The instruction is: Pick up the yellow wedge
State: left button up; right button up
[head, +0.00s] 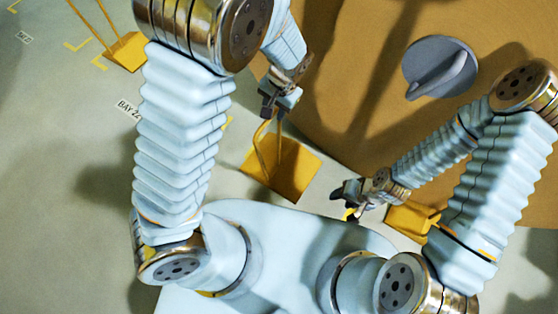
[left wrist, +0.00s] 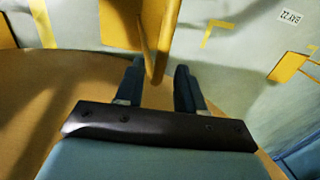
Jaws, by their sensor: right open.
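The yellow wedge (head: 292,172) sits on the floor at the edge of the brown roll, with a bent upright handle (head: 259,150). My left gripper (head: 268,108) is above it, at the top of the handle. In the left wrist view the two fingers (left wrist: 158,88) are apart. The wedge's handle (left wrist: 157,66) shows between and beyond them, nearer the left finger; I cannot tell whether it touches. My right gripper (head: 345,198) is open, low and to the right, beside my base. A small yellow patch shows just under its tips; I cannot tell what it is.
The big brown roll (head: 350,65) with a grey core plug (head: 440,68) fills the upper right. Another yellow wedge-like piece (head: 405,222) lies right of my right gripper, partly hidden by my arm. A third (head: 130,52) stands at upper left.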

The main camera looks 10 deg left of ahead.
pick_arm(q)
jog(key=f, duration=0.3)
jog(key=shift+w+a+f, duration=0.2)
jog(key=shift+w+a, duration=0.05)
jog(key=shift+w, duration=0.05)
jog(key=shift+c, duration=0.4)
grip_shut()
jog(key=shift+r, duration=0.1)
dwell(0.6)
